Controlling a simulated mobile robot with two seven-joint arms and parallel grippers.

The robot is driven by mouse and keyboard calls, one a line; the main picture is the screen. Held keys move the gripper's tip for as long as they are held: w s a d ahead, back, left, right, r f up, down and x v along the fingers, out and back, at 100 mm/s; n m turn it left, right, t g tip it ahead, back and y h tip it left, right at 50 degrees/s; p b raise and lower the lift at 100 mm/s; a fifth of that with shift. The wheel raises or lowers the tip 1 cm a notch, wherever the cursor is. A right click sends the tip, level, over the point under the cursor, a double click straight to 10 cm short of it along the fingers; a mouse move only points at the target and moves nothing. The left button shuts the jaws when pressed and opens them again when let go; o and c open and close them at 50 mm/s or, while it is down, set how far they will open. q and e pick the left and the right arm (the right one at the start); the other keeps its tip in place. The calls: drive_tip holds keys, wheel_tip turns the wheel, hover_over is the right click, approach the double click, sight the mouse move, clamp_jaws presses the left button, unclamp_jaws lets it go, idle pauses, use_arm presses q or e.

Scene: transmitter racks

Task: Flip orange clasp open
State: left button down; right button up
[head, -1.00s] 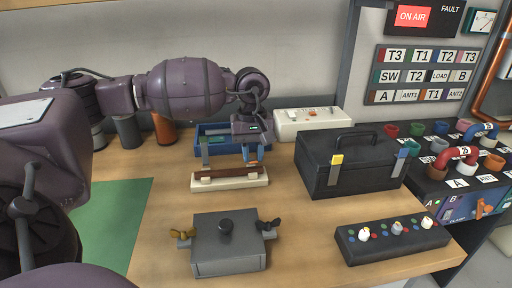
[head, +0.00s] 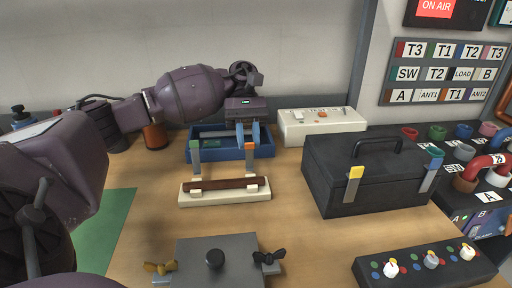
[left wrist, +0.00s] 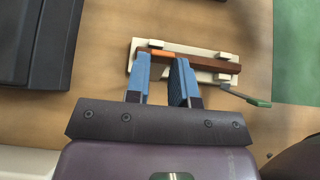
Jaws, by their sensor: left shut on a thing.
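The orange clasp (head: 250,147) is a grey lever with an orange tip at the right end of a cream holder (head: 225,192) in the head view. It stands upright. My left gripper (head: 248,133) is above it, its blue fingers pointing down and shut on the orange tip. In the left wrist view the orange clasp tip (left wrist: 165,57) shows between the fingers of my left gripper (left wrist: 162,68). A brown rod (head: 225,184) lies along the holder. My right gripper is not in view.
A blue tray (head: 222,154) is just behind the holder. A black toolbox (head: 365,190) stands to the right, a white box (head: 320,130) behind. A grey box with wing nuts (head: 225,262) is in front, a knob panel (head: 425,268) front right.

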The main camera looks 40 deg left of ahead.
sight(250, 155)
use_arm(q)
drive_tip(key=f+g+h+b, duration=0.1)
drive_tip(key=w+a+f+g+h+b, duration=0.1)
drive_tip(key=shift+w+a+b, duration=0.15)
drive_tip(key=shift+w+b, duration=0.05)
drive_tip(key=shift+b, duration=0.2)
drive_tip(key=shift+w+a+b, duration=0.1)
drive_tip(key=shift+a+b, duration=0.05)
drive_tip(key=shift+b, duration=0.25)
drive_tip(key=shift+w+a+f+g+h+b, duration=0.15)
drive_tip(key=shift+w+a+g+h+b, duration=0.15)
drive_tip(key=shift+g+h+b, duration=0.5)
drive_tip(key=shift+a+b, duration=0.1)
drive_tip(key=shift+b, duration=0.35)
drive_tip(key=shift+r, duration=0.2)
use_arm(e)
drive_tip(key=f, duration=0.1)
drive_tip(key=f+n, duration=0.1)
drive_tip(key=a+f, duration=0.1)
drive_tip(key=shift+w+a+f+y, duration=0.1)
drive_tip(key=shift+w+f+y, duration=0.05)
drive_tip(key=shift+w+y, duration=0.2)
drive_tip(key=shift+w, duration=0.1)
use_arm(q)
drive_tip(key=c, duration=1.1)
unclamp_jaws()
drive_tip(key=shift+o, duration=0.7)
drive_tip(key=shift+r, duration=0.1)
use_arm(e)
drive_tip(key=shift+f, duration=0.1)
